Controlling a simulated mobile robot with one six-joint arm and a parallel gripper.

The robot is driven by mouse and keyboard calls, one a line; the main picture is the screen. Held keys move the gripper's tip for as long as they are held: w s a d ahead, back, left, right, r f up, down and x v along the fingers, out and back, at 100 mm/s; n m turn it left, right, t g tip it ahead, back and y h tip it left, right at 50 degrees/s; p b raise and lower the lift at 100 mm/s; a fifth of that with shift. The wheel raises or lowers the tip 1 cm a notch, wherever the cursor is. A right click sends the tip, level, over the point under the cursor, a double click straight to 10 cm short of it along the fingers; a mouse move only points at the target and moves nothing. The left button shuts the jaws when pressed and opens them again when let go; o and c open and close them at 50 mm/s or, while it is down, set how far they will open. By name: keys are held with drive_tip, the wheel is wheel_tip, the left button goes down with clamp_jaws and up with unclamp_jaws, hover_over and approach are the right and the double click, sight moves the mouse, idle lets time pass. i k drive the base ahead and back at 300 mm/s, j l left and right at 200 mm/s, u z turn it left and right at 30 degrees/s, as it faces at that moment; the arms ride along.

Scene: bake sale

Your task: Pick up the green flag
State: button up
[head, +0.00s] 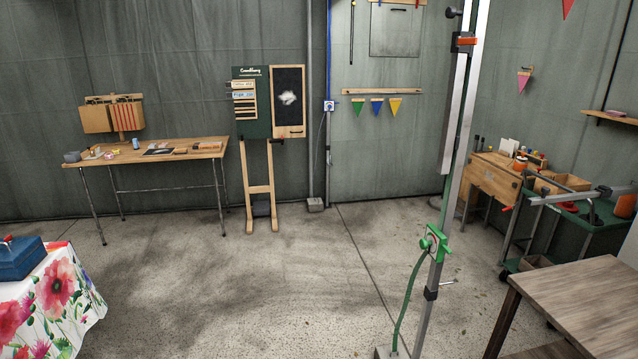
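The green flag (358,107) is a small triangular pennant, point down. It hangs at the left end of a row under a wooden strip (382,91) on the back wall. A blue flag (377,107) and a yellow flag (395,106) hang to its right. The green flag is small and far off, and how it is fastened cannot be made out. My gripper is not in view.
A metal pole (456,130) with a green clamp (434,243) stands in front, right of the flags. A wooden table (150,153) and board stand (258,190) are at left. A brown table (590,300) is front right. The middle floor is clear.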

sight(358, 102)
drive_tip(key=i, duration=4.1)
drive_tip(key=i+z, duration=0.1)
drive_tip(key=i, duration=0.7)
drive_tip(key=i+j+z, duration=0.1)
drive_tip(key=i, duration=0.65)
drive_tip(key=i+j, duration=0.2)
drive_tip(key=i, duration=0.6)
drive_tip(key=i+j+z, duration=0.15)
drive_tip(key=i+z, duration=0.2)
drive_tip(key=i, duration=0.15)
drive_tip(key=i+j+z, duration=0.35)
drive_tip(key=i+l, duration=0.05)
drive_tip(key=i, duration=0.05)
